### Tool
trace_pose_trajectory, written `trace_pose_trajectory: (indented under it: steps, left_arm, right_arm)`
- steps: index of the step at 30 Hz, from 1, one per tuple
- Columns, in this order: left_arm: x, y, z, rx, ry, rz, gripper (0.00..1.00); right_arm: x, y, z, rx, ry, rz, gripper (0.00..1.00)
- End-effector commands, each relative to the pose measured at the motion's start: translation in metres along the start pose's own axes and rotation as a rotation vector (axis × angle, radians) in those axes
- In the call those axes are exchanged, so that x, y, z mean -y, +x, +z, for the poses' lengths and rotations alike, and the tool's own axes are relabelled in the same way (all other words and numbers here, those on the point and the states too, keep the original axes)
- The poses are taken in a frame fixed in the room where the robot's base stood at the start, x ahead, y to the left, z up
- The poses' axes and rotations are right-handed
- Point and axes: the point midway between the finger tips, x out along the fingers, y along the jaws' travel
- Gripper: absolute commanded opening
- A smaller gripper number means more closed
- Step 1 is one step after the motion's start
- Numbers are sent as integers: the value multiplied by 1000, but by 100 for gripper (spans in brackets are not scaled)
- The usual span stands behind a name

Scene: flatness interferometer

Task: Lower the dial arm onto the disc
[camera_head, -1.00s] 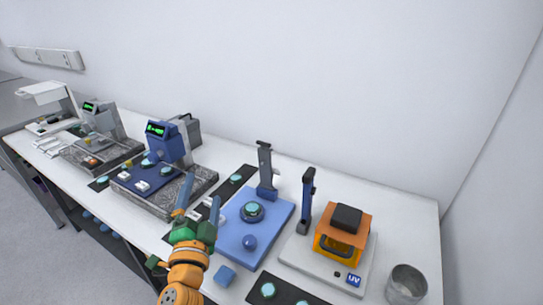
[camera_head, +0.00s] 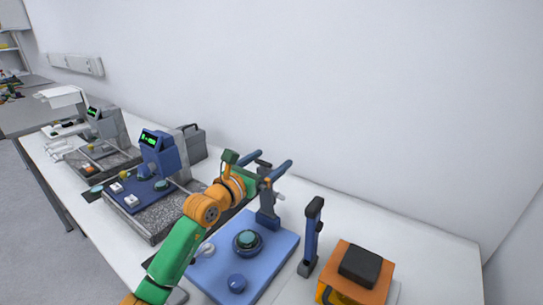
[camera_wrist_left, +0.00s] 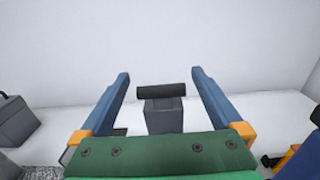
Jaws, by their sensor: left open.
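The dial arm (camera_head: 268,205) is a grey post with a dark crossbar on top. It stands upright at the back of a blue base plate (camera_head: 212,268). The teal disc (camera_head: 247,238) sits on a dark round seat in the middle of that plate, with a blue ball knob (camera_head: 237,283) in front. My left gripper (camera_head: 275,158) is open, with its blue fingers at the height of the arm's top. In the left wrist view, the dark crossbar (camera_wrist_left: 162,91) lies between the two open fingers, apart from both. My right gripper is not in view.
To the right stand a blue post (camera_head: 311,235) and an orange box with a black top (camera_head: 360,265). To the left are a blue instrument with a green display (camera_head: 158,150) on a granite slab and a similar grey one (camera_head: 103,120). A white wall is behind.

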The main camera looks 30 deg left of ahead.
Motion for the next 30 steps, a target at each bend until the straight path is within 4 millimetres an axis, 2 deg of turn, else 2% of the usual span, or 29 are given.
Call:
trace_pose_trajectory:
  steps: [3, 10, 11, 21, 22, 30]
  left_arm:
    - [0, 7, 1, 0, 1, 0, 100]
    - [1, 8, 0, 1, 0, -1, 100]
    - [1, 8, 0, 1, 0, -1, 97]
    - [1, 8, 0, 2, 0, -1, 6]
    - [1, 8, 0, 2, 0, -1, 0]
    - [1, 7, -2, 11, 0, -1, 0]
  right_arm:
    - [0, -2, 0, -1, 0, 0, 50]
    - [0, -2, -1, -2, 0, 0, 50]
    - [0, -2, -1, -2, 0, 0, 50]
    - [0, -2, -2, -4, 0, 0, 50]
    - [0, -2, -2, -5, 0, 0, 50]
    - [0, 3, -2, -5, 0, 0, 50]
